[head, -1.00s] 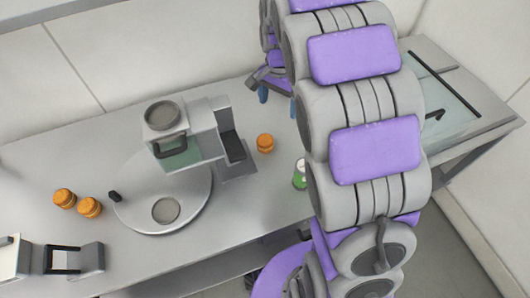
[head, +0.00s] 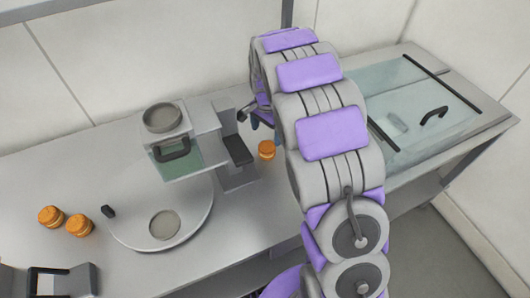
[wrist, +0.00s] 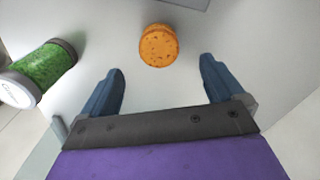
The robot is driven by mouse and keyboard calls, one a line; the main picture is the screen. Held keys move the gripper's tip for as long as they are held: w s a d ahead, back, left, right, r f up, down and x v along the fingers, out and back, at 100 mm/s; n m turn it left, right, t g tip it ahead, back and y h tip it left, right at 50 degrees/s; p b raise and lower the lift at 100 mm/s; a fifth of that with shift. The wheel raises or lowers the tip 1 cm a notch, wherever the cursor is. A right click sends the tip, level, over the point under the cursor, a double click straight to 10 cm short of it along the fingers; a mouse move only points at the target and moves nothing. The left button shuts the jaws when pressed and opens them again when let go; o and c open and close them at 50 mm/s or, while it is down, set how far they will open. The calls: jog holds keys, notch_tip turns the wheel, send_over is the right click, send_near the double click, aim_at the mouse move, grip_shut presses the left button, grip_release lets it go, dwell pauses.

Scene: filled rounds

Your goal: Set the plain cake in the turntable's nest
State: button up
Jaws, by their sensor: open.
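An orange-brown round cake (head: 266,149) stands alone on the counter, right of the machine. In the wrist view this cake (wrist: 158,46) lies just beyond my fingertips, roughly centred between them and not touching. My gripper (wrist: 162,76) is open and empty, its two blue fingers apart. In the head view my arm partly hides the gripper, close behind and right of the cake. The silver turntable (head: 197,215) is at the left, with a round grey nest (head: 164,224) near its front edge. The nest looks empty.
Two similar orange cakes, one (head: 50,216) and another (head: 79,225), stand left of the turntable. A machine (head: 207,145) overhangs the turntable's back. A green-filled jar (wrist: 40,73) is left of my gripper. A glass-lidded case (head: 415,100) is at the right.

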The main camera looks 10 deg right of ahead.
aim_at(267, 146)
jog(key=f, duration=0.4)
jog(key=shift+d+b, duration=0.3)
jog(key=shift+d, duration=0.1)
jog(key=shift+d+f, duration=0.1)
jog(key=shift+d, duration=0.25)
jog(key=shift+s+d+f, duration=0.1)
jog(key=shift+f, duration=0.2)
jog(key=f, duration=0.1)
jog(key=a+f+b, duration=0.1)
jog(key=f, duration=0.1)
jog(key=a+f, duration=0.1)
jog(key=shift+f+b, duration=0.15)
jog(key=shift+b, duration=0.25)
jog(key=shift+d, duration=0.15)
jog(key=shift+c, duration=0.3)
jog(key=shift+d, duration=0.1)
jog(key=shift+c, duration=1.4)
jog(key=c, duration=0.4)
